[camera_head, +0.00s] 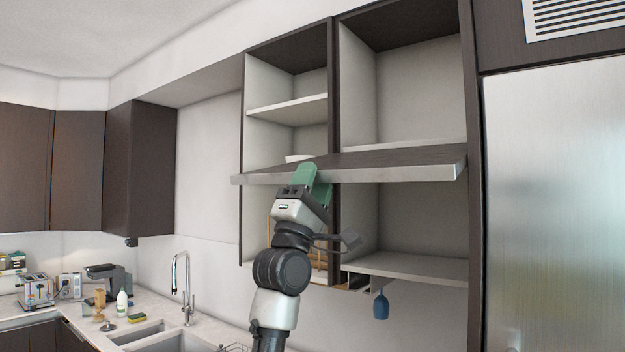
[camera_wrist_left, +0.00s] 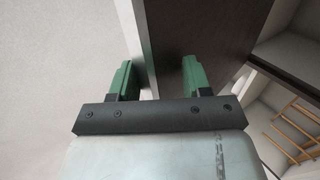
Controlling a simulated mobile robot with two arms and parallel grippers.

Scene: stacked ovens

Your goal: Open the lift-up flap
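The lift-up flap (camera_head: 400,158) is a wide dark panel with a pale edge. In the head view it stands out from the wall cabinet at about mid-height, roughly level, and the inside shows above and below it. My left gripper (camera_head: 308,180) is at the flap's front edge, left of its middle. In the left wrist view the green fingers of my left gripper (camera_wrist_left: 155,80) are apart, with the edge of the flap (camera_wrist_left: 195,35) between them. A gap shows beside the right finger; whether either finger touches is unclear. My right gripper is out of view.
The cabinet (camera_head: 334,85) has pale shelves and a central divider. A blue glass (camera_head: 381,304) hangs below it. A steel fridge (camera_head: 560,200) stands close on the right. A tap (camera_head: 181,285) and sink (camera_head: 150,332) are at lower left.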

